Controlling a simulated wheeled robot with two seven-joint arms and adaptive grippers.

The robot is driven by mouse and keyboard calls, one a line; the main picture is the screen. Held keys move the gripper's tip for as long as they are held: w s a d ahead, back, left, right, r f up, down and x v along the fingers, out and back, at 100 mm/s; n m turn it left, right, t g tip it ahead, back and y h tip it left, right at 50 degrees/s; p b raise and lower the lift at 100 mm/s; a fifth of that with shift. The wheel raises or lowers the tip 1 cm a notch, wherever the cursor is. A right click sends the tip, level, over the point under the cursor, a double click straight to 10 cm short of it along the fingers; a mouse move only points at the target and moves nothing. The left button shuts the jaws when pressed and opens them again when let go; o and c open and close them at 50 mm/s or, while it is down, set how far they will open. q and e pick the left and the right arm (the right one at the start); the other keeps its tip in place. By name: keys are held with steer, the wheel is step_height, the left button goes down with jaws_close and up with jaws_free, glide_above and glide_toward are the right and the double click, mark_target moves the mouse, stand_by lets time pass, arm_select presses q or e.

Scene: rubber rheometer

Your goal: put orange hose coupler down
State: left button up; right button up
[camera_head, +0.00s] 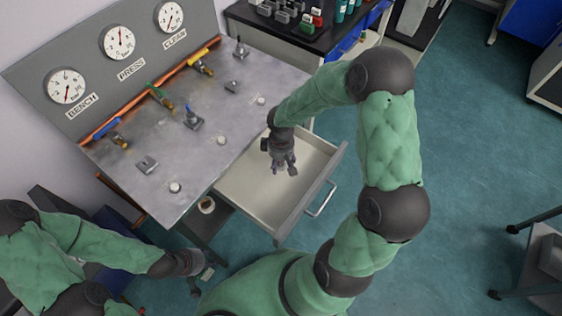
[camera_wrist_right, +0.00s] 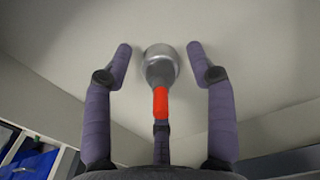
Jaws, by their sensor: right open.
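The orange hose coupler shows in the right wrist view, with a grey metal end (camera_wrist_right: 160,66) and an orange-red band (camera_wrist_right: 161,102). It lies between the spread fingers of my right gripper (camera_wrist_right: 163,62), with gaps on both sides, against the pale drawer surface. Whether it touches that surface is hard to tell. In the head view my right gripper (camera_head: 284,168) points down into the open drawer (camera_head: 250,190) and hides the coupler. My left gripper (camera_head: 198,278) is low at the left, outside the drawer; its fingers are too small and dark to read.
The metal bench panel (camera_head: 205,120) with gauges, coloured valves and fittings adjoins the drawer on the left. The drawer's front handle (camera_head: 321,199) sticks out to the right. A black-topped cabinet (camera_head: 290,35) with small items stands behind. Most of the drawer floor is bare.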

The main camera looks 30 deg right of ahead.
step_height(320, 180, up, 12)
steer(key=p, duration=0.5)
steer(key=shift+r, duration=0.15)
stand_by(0.3)
